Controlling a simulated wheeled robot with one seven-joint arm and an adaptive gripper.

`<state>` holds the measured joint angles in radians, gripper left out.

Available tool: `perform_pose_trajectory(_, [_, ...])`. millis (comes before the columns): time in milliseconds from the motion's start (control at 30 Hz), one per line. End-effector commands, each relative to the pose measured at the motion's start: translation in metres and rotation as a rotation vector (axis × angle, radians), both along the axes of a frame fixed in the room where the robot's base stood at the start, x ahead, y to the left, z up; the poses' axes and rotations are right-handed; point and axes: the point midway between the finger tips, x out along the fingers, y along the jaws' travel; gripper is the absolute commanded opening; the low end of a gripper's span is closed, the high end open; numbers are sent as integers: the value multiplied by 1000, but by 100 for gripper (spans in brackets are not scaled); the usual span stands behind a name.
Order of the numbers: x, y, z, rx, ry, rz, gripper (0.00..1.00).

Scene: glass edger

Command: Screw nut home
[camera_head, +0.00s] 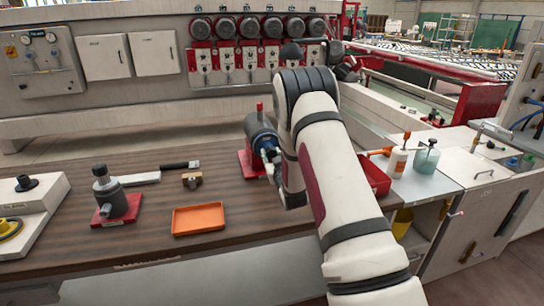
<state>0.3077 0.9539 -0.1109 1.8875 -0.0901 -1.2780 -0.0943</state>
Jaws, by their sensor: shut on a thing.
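My gripper (268,154) is at the near end of this unit, largely hidden by my own wrist and arm. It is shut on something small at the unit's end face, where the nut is. The nut cannot be made out in this view, so how it sits on its thread cannot be told.
A red bin (374,176) and bottles (397,160) stand right of my arm.

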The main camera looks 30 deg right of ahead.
Motion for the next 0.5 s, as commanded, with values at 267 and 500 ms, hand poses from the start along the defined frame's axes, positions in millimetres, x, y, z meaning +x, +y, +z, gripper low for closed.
perform_pose_trajectory(267, [-2, -2, 1, 367, -106, -4, 0])
perform_pose_trajectory(500, [-2, -2, 0, 759, -218, -4, 0])
